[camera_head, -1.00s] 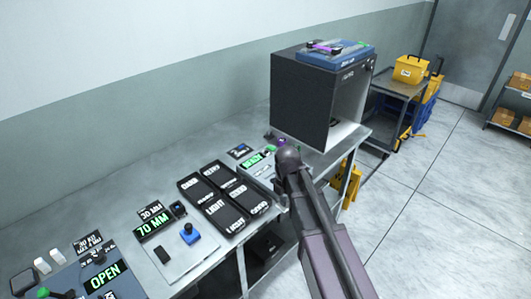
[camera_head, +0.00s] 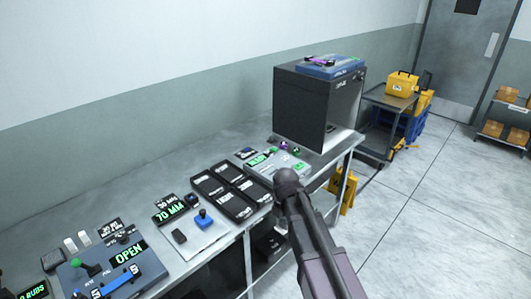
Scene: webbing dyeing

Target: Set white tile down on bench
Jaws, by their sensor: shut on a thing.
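The grey bench (camera_head: 125,203) runs along the wall from the lower left to the dark box-shaped cabinet (camera_head: 300,110). My arm (camera_head: 312,235) reaches up from the bottom right, and its dark rounded joint shows at the bench's front edge. My gripper is not visible in this view. I cannot make out the white tile.
On the bench are black labelled trays (camera_head: 230,190), a "70 MM" display (camera_head: 169,214), a small blue device (camera_head: 204,219) and a blue "OPEN" panel (camera_head: 112,272). A yellow case (camera_head: 401,84) sits on a cart beyond. The bench's back strip looks clear.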

